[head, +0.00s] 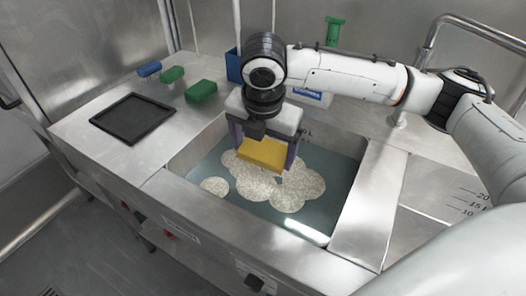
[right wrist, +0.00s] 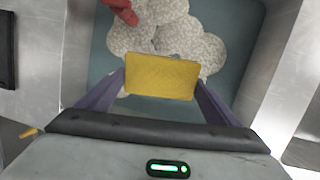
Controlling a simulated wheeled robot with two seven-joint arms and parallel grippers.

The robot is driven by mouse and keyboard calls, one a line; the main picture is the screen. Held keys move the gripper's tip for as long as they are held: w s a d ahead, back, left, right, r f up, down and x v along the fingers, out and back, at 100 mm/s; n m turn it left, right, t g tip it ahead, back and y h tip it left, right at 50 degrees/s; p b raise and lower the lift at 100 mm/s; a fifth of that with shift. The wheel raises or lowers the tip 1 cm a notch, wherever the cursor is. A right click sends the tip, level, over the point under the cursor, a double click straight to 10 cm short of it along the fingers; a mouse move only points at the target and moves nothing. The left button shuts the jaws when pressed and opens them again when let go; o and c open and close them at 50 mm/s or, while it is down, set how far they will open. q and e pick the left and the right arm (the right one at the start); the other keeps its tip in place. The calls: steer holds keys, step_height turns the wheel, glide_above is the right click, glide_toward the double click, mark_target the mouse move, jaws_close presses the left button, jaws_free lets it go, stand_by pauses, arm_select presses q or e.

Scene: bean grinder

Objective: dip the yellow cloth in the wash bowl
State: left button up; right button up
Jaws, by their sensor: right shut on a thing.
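The yellow cloth (head: 262,154) is a flat-sided yellow block held between the fingers of my right gripper (head: 264,148). It also shows in the right wrist view (right wrist: 162,77), with the purple fingers (right wrist: 112,92) at its two sides. The wash bowl (head: 346,190) is a sunken steel basin with blue-grey water and pale foam (head: 290,186). The cloth is over the basin, in front of the foam. I cannot tell whether its lower edge touches the foam or water. My left gripper is not in view.
A black tray (head: 132,117) lies on the steel counter at left. A green block (head: 201,92), a smaller green piece (head: 172,74) and a blue one (head: 149,69) lie behind it. A curved metal rail (head: 470,25) stands at back right. A red thing (right wrist: 122,10) shows over the foam.

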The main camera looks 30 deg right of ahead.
mark_target(263, 155)
steer(key=x, duration=0.3)
steer(key=shift+s+a+f, duration=0.2)
steer(key=shift+s+f, duration=0.1)
arm_select(q)
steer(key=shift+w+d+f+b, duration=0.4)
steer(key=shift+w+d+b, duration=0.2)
steer(key=shift+b, duration=0.25)
arm_select(e)
steer(key=s+a+x, duration=0.1)
steer(key=x, duration=0.7)
steer(key=shift+s+f, duration=0.25)
steer(key=shift+s, duration=0.1)
